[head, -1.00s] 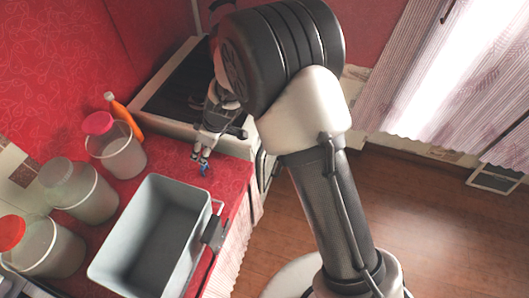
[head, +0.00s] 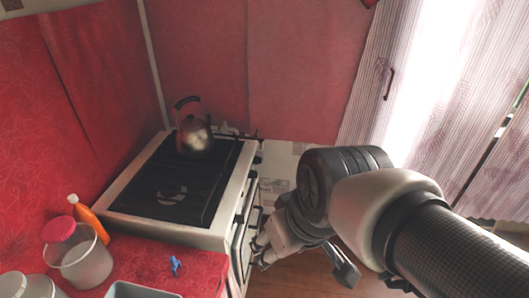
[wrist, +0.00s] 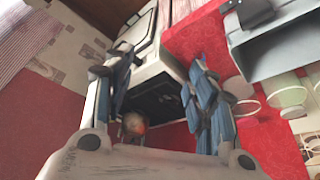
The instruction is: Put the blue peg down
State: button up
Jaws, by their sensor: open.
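The blue peg (head: 175,265) lies on the red counter (head: 207,263) in the head view, near the stove's front corner and the grey bin. Nothing holds it. My gripper (head: 262,257) is off to the right of the peg, past the counter's edge and in front of the stove. In the wrist view my gripper (wrist: 160,95) has its two fingers wide apart with nothing between them.
The stove (head: 228,205) carries a metal kettle (head: 194,138). An orange bottle (head: 90,220) and a red-lidded jar (head: 80,262) stand left of the peg. The grey bin (head: 140,291) is at the bottom edge. Wooden floor lies below my arm.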

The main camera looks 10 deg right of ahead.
jog(key=s+d+m+h, duration=0.1)
jog(key=s+d+m, duration=0.1)
jog(key=s+d, duration=0.2)
jog(key=shift+s+f+m, duration=0.15)
jog(key=shift+s+m, duration=0.25)
jog(key=shift+s, duration=0.55)
